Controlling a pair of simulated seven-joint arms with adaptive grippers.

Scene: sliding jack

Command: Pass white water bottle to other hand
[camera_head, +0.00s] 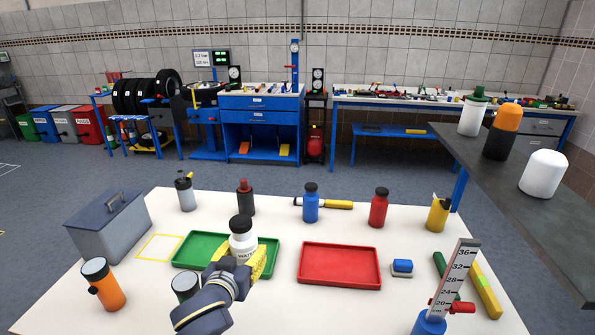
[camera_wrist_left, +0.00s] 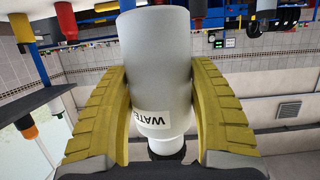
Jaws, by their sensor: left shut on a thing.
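The white water bottle (camera_head: 243,243) has a black cap and a label reading "WATER". My right gripper is in neither view.
A green tray (camera_head: 188,250) lies behind my gripper, and a red tray (camera_head: 339,264) lies to its right. Blue (camera_head: 311,205), red (camera_head: 378,209) and yellow (camera_head: 438,217) bottles stand behind. An orange bottle (camera_head: 106,288) and grey toolbox (camera_head: 108,228) are at left; a height gauge (camera_head: 457,275) is at right.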

